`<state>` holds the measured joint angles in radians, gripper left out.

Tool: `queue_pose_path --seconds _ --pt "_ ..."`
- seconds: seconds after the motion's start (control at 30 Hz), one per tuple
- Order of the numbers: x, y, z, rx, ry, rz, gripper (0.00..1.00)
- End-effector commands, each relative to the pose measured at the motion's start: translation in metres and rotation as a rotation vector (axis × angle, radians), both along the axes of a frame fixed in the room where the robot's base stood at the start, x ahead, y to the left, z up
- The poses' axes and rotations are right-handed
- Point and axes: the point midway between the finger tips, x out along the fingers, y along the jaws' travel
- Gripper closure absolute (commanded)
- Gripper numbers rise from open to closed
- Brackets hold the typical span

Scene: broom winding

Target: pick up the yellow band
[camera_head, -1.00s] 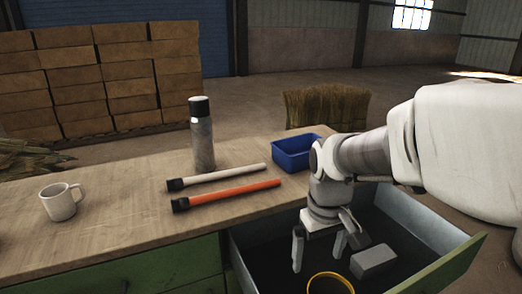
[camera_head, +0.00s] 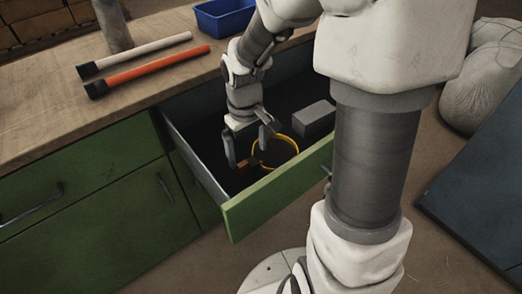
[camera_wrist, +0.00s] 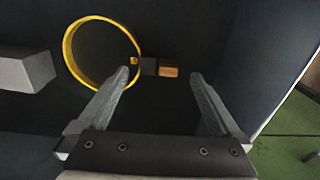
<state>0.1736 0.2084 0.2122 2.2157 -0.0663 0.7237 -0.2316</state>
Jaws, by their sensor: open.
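The yellow band (camera_head: 275,151) is a thin ring lying in the open drawer. In the wrist view the yellow band (camera_wrist: 68,53) is at the upper left, beyond my left fingertip. My gripper (camera_head: 248,150) points down into the drawer, open and empty, beside the band on its left in the head view. In the wrist view my gripper (camera_wrist: 160,78) has its fingers wide apart, with the left fingertip close to the band's edge. I cannot tell whether they touch. A small dark and orange-brown piece (camera_wrist: 168,70) lies beside the band, between the fingertips in that view.
The green-fronted drawer (camera_head: 280,190) surrounds my gripper with its walls. A grey block (camera_head: 314,116) lies in it behind the band. On the bench are a blue bin (camera_head: 225,20), an orange stick (camera_head: 150,70), a white stick (camera_head: 140,54) and a grey flask (camera_head: 113,28).

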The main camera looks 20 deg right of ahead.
Motion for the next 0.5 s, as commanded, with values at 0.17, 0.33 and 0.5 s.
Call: queue_pose_path --seconds 0.17,0.33,0.5 --pt "0.0 0.0 -0.012 0.001 0.001 -0.001 0.0" --pt "0.001 -0.001 -0.027 0.001 0.0 -0.002 0.0" --pt "0.003 -0.002 -0.053 0.0 0.002 -0.001 0.0"
